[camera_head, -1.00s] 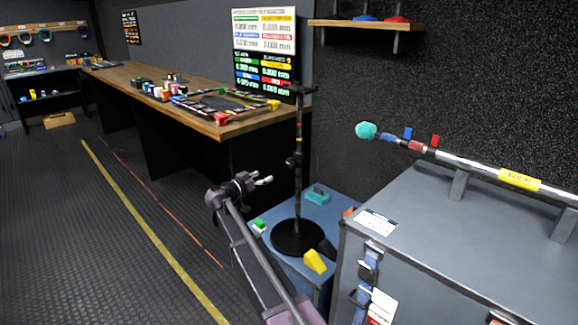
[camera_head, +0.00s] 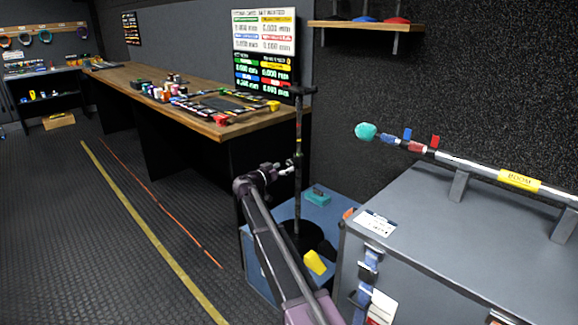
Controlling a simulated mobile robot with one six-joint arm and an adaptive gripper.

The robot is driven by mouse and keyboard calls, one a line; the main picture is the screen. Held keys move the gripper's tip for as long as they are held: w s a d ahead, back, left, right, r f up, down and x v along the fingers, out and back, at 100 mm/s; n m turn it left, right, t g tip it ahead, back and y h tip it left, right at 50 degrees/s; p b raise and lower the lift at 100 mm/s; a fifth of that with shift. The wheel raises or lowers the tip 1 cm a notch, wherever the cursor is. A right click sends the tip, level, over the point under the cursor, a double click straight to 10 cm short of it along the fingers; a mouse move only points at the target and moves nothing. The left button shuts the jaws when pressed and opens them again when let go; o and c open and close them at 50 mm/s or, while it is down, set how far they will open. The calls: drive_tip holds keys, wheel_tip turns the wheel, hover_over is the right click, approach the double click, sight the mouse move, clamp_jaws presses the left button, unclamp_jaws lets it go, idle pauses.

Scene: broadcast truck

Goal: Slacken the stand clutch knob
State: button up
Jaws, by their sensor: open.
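A black stand (camera_head: 298,125) rises upright from a round dark base (camera_head: 317,240) on a low blue platform (camera_head: 318,208). Its clutch knob (camera_head: 293,162) is a small dark part about halfway up the pole, too small to make out clearly. My gripper (camera_head: 283,166) is open beside the pole at about the clutch's height. Whether a finger touches the knob cannot be told. My arm hides the lower left of the platform and part of the base.
A long wooden bench (camera_head: 205,122) with cables and small items runs behind and left. A grey case (camera_head: 440,235) carrying a boom pole (camera_head: 480,168) stands close on the right. A yellow wedge (camera_head: 315,262) and teal block (camera_head: 317,195) lie by the base.

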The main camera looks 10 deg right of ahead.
sight(289, 165)
drive_tip(key=shift+x, duration=1.65)
drive_tip(key=c, duration=1.1)
drive_tip(key=shift+a, duration=0.25)
drive_tip(key=shift+c, duration=0.2)
drive_tip(key=shift+d, duration=0.2)
